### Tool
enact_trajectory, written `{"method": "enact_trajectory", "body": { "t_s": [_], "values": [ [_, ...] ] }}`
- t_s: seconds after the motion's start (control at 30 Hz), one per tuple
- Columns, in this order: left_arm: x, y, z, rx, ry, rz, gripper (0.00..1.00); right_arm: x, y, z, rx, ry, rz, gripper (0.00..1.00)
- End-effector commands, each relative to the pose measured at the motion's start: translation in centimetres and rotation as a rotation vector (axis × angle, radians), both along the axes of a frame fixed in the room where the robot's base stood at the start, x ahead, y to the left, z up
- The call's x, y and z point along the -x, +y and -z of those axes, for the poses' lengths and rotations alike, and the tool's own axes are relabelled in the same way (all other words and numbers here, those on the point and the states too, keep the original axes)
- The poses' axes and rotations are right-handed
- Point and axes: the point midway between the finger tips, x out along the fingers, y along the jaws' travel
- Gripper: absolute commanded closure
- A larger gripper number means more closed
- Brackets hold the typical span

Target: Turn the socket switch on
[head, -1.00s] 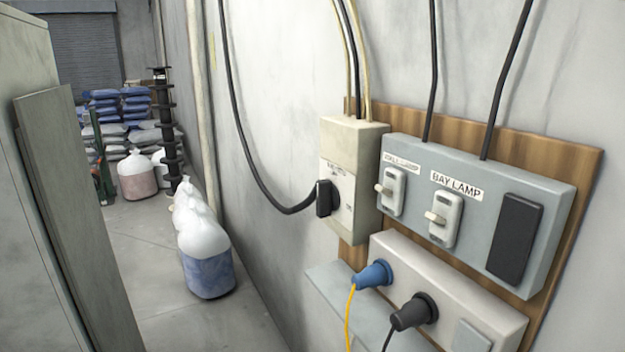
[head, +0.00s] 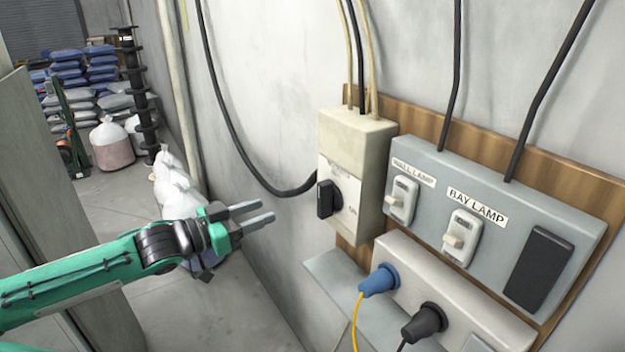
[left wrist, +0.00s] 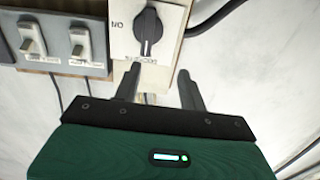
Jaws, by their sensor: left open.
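The socket switch is a black rotary knob (head: 326,199) on the front of a beige box (head: 355,135) on the wall. In the left wrist view the knob (left wrist: 148,30) shows upside down, its bar roughly upright, with an ON mark to one side and a blurred label near it. My left gripper (head: 266,211) is open and empty, a short way left of the knob in the head view. In the left wrist view its fingertips (left wrist: 158,72) are spread below the knob, apart from it. My right gripper is not in view.
A grey panel (head: 480,175) right of the box carries wall lamp (head: 402,200) and bay lamp (head: 461,238) switches. Below it, blue (head: 378,281) and black (head: 425,322) plugs sit in a socket strip. A grey shelf (head: 335,280) juts out underneath. Filled bags stand along the wall.

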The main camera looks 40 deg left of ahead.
Motion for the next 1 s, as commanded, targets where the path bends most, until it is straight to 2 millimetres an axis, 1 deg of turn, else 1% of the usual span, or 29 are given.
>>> {"method": "enact_trajectory", "body": {
  "t_s": [0.03, 0.13, 0.27, 0.53, 1.0],
  "values": [
    [0.2, -1.2, -0.8, 0.004, -0.004, 0.028, 0.58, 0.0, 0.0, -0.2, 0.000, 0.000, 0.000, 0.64],
    [0.3, -2.1, -1.4, 0.010, -0.009, 0.049, 0.58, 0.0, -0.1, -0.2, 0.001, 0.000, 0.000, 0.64],
    [0.0, -2.3, -1.4, 0.011, -0.011, 0.049, 0.58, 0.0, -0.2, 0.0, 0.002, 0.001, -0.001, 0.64],
    [-1.5, -2.9, -1.4, 0.010, -0.012, 0.049, 0.58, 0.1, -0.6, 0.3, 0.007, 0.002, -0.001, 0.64],
    [-4.1, -3.9, -1.5, 0.010, -0.012, 0.048, 0.58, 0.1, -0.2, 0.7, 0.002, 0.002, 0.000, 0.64]
  ]
}}
